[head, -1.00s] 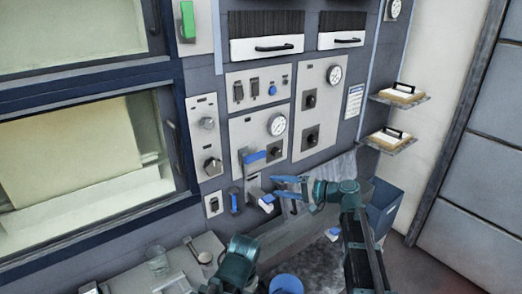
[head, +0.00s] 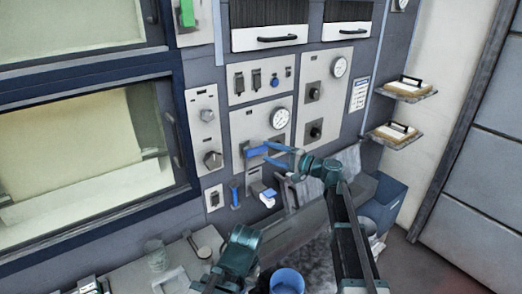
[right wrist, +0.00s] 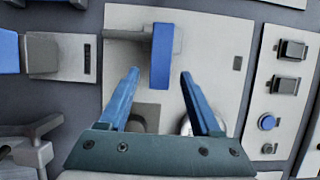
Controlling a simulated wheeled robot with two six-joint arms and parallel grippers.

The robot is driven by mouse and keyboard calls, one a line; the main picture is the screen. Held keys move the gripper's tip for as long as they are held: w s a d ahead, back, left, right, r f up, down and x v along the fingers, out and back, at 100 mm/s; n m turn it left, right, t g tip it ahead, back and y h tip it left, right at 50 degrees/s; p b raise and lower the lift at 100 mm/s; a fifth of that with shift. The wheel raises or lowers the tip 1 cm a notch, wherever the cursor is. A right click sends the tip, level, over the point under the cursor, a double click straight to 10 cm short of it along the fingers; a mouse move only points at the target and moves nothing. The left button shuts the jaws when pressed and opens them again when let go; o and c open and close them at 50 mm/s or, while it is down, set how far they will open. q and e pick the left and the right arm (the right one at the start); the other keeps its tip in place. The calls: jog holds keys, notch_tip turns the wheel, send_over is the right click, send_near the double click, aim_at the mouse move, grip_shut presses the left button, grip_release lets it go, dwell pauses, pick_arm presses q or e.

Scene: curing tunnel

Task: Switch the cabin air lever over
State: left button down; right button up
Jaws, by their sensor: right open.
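The lever (head: 255,152), with a blue grip on a grey base, is on the pale gauge panel (head: 240,122); I cannot read its label. In the right wrist view its blue grip (right wrist: 161,58) lies ahead of and between my fingertips, with no clear contact. My right gripper (head: 266,151) is open and empty in front of it and covers part of its mount; its two blue fingers also show in the right wrist view (right wrist: 160,75). Of my left arm only teal joints show low in the head view; its fingers are not visible.
A second blue-gripped lever (head: 265,194) is just below, also in the right wrist view (right wrist: 10,52). A round gauge (head: 280,118) and dark knobs are close by. Shelves (head: 398,135) stand at right. A blue bucket (head: 287,281) and a glass beaker (head: 156,256) are below.

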aim_at(262, 150)
jog(key=shift+x, duration=2.1)
grip_shut()
